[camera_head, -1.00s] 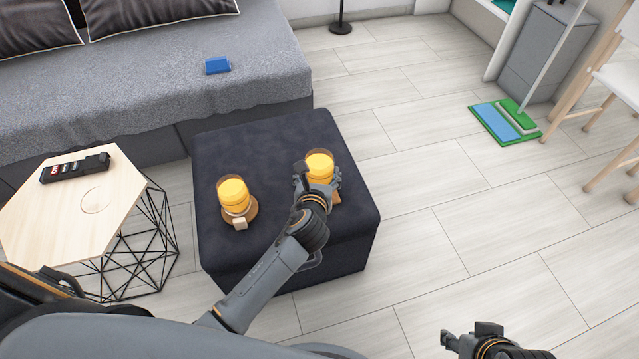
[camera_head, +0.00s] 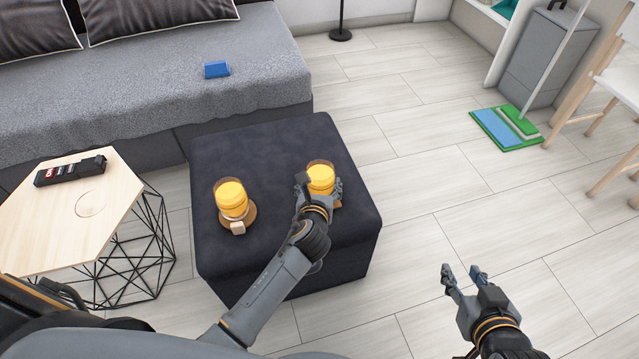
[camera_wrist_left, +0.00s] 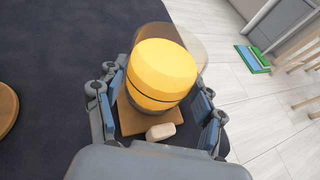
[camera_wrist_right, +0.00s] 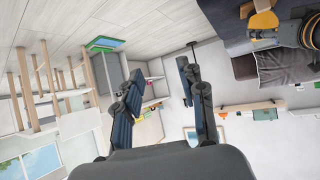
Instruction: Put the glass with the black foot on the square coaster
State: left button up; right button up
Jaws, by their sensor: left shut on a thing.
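A glass of yellow drink (camera_head: 320,177) is at the right side of the dark ottoman (camera_head: 270,145). My left gripper (camera_head: 318,192) is shut around it, with a finger on each side in the left wrist view. There the glass (camera_wrist_left: 163,75) shows a clear rim and a dark band; its foot is hidden. A brown square coaster (camera_wrist_left: 128,122) shows beneath it. I cannot tell whether the glass touches it. A second yellow glass (camera_head: 231,197) stands on a round brown coaster (camera_head: 250,213) to the left. My right gripper (camera_head: 465,273) is open and empty over the floor.
A pale block (camera_head: 238,228) is at the left glass's front; another (camera_wrist_left: 160,132) is at the held glass's front. A sofa (camera_head: 150,85) with a blue object (camera_head: 217,69) is behind.

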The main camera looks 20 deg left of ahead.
pick_arm(q)
jog(key=shift+f, duration=0.15)
jog(key=o, duration=1.3)
jog(key=shift+c, duration=0.2)
